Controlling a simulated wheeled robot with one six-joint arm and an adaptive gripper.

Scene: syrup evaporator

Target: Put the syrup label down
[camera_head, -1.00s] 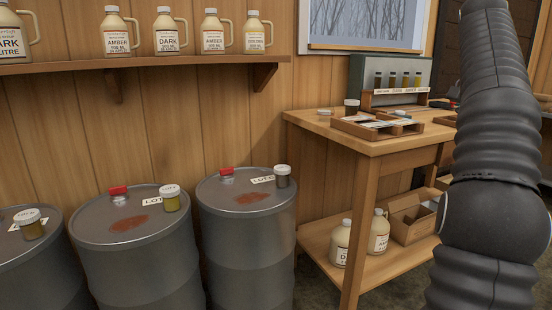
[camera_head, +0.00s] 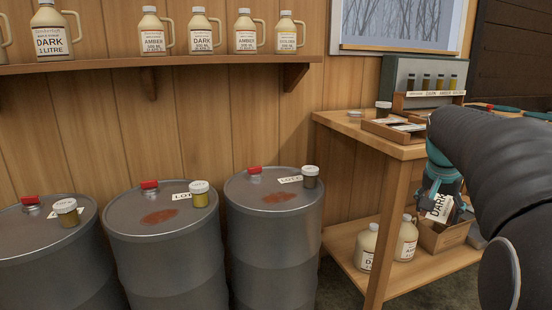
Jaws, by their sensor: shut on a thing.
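My gripper (camera_head: 440,188) is at the right, in front of the wooden table's right part and below its top. It is shut on a white syrup label (camera_head: 437,208) with the word DARK on it, which hangs tilted from the fingers. The label appears just above or in front of an open cardboard box (camera_head: 440,239) on the lower shelf. I cannot tell whether it touches the box. The fingertips are small and partly hidden. On the tabletop is a wooden tray (camera_head: 387,134) with pale cards in its compartments.
Two jugs (camera_head: 367,248) stand on the lower shelf (camera_head: 343,243) left of the box. A rack with several sample vials (camera_head: 426,81) and a small jar (camera_head: 383,108) are on the tabletop. Several grey drums (camera_head: 273,245) with sample jars stand left. Syrup jugs (camera_head: 202,34) line the wall shelf.

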